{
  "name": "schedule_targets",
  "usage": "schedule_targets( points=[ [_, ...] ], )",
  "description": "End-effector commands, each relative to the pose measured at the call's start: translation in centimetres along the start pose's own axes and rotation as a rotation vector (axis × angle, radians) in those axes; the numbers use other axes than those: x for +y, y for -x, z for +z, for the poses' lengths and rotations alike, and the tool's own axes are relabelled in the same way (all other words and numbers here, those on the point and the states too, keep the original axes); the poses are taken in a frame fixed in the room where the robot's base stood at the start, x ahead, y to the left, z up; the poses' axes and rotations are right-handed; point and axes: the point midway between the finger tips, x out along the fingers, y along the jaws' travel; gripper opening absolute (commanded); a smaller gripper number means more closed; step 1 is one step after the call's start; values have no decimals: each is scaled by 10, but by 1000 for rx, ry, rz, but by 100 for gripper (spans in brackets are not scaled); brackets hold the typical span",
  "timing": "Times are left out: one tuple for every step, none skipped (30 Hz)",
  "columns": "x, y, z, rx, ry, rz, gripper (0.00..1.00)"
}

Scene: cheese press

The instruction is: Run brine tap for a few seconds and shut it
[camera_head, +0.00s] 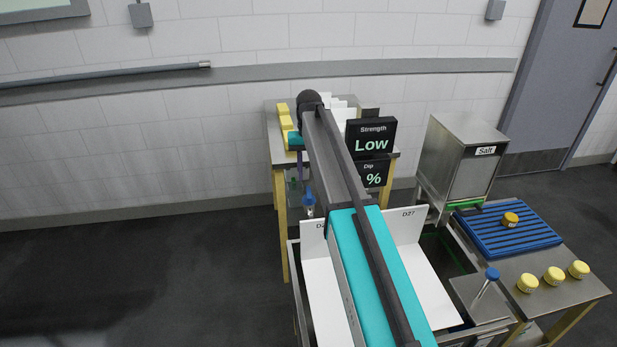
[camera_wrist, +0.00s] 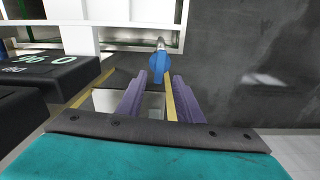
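A blue tap handle (camera_head: 309,199) shows below the shelf table, left of my arm, at the far end of a metal tank. In the wrist view the blue handle (camera_wrist: 158,68) sits on a small metal stem by the tank's edge. My gripper (camera_wrist: 159,79) has two purple fingers spread apart, and the handle lies between or just beyond their tips. I cannot tell whether they touch it. No liquid flow is visible. My arm hides much of the tank and most of my gripper in the head view.
Strength display (camera_head: 371,136) reads "Low", with a Dip display (camera_head: 372,178) below, close beside my arm. White boards stand in the tank. At right are a Salt box (camera_head: 461,159), a blue rack (camera_head: 506,229), yellow-lidded jars (camera_head: 553,275) and another blue-topped tool (camera_head: 491,274). Floor at left is clear.

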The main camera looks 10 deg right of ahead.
Motion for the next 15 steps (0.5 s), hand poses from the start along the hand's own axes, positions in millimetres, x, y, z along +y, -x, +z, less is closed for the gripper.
schedule_targets(
  points=[
    [0, 11, 0, 0, 0, 0, 33],
    [0, 15, 0, 0, 0, 0, 33],
    [0, 20, 0, 0, 0, 0, 33],
    [0, 23, 0, 0, 0, 0, 33],
    [0, 27, 0, 0, 0, 0, 33],
    [0, 31, 0, 0, 0, 0, 33],
    [0, 34, 0, 0, 0, 0, 33],
    [0, 36, 0, 0, 0, 0, 33],
    [0, 39, 0, 0, 0, 0, 33],
    [0, 41, 0, 0, 0, 0, 33],
    [0, 42, 0, 0, 0, 0, 33],
    [0, 44, 0, 0, 0, 0, 33],
    [0, 45, 0, 0, 0, 0, 33],
    [0, 46, 0, 0, 0, 0, 33],
    [0, 46, 0, 0, 0, 0, 33]
  ],
)
